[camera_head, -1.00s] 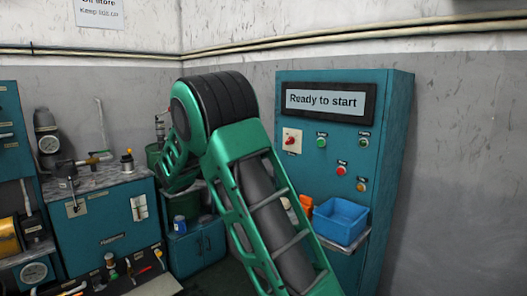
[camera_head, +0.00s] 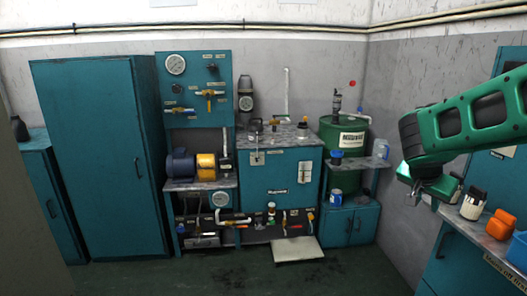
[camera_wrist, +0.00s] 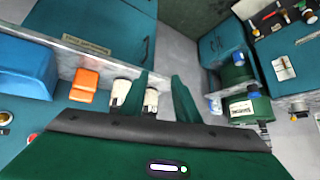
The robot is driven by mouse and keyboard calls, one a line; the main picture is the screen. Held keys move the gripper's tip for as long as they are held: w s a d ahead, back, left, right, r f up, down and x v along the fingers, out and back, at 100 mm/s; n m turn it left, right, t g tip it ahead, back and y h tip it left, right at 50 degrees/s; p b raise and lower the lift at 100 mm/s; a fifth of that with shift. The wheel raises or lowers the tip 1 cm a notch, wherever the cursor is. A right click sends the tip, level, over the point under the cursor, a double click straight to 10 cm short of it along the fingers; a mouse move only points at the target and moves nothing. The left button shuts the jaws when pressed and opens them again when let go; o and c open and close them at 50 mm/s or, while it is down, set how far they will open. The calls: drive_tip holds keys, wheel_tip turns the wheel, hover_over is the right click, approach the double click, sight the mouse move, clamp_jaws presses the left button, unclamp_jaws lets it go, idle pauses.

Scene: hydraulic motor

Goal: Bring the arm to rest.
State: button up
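My green arm comes in from the right in the head view, and my gripper (camera_head: 428,197) hangs at its end, pointing down near the right-hand shelf. In the wrist view the two green fingers of my gripper (camera_wrist: 160,82) stand apart. A white container with a dark part (camera_wrist: 151,101) shows between them in the picture. It appears to stand beyond the fingers on the shelf, and I see no grip on it. A second such container (camera_wrist: 121,91) stands beside it, left of the fingers.
The shelf (camera_head: 487,236) also bears orange containers (camera_head: 500,224) and a blue bin (camera_head: 518,252). A green drum (camera_head: 343,139) stands in the back corner. The teal hydraulic bench (camera_head: 281,185) and tall cabinet (camera_head: 100,160) line the back wall.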

drive_tip(key=s+a+f+n+y, duration=0.2)
drive_tip(key=s+a+n+y, duration=0.1)
drive_tip(key=s+a+n, duration=0.5)
drive_tip(key=s+a+f+n+y, duration=0.25)
drive_tip(key=s+a+n, duration=0.2)
drive_tip(key=a, duration=0.65)
drive_tip(key=s+d+m+g, duration=0.2)
drive_tip(key=s+d, duration=0.3)
drive_tip(key=s, duration=0.3)
drive_tip(key=s+d+f+m+g+y, duration=0.1)
drive_tip(key=s+d+m+g, duration=0.1)
drive_tip(key=s+d+m, duration=0.3)
drive_tip(key=s+d, duration=0.1)
drive_tip(key=s, duration=0.3)
drive_tip(key=shift+s+d+g, duration=0.25)
drive_tip(key=shift+d+g, duration=0.05)
drive_tip(key=shift+g, duration=0.1)
drive_tip(key=shift+f, duration=0.1)
drive_tip(key=shift+w+f, duration=0.25)
drive_tip(key=shift+w, duration=0.4)
drive_tip(key=shift+o, duration=0.3)
